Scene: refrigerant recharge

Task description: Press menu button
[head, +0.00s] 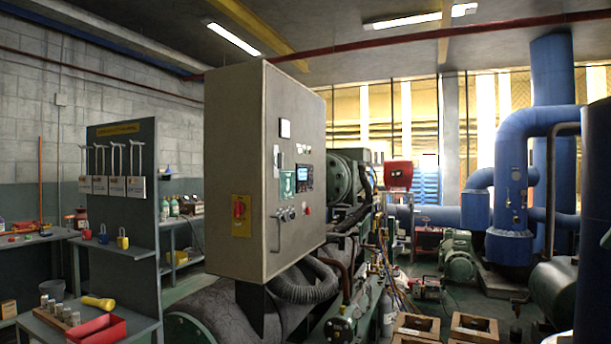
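A large grey control cabinet (235,130) stands in the middle of the head view. Its front panel (290,110) faces right and is seen at an angle. A small dark control unit with a lit blue screen (303,173) sits at mid-height on that panel. Any menu button on or near this screen is too small to make out. My gripper is not in view.
Green machinery and hoses (350,250) crowd the space right of and below the cabinet. Open wooden crates (478,327) stand on the floor at front right. A shelf with padlocks (118,251) and a red bin (97,330) are at left. Blue pipes (515,160) rise at right.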

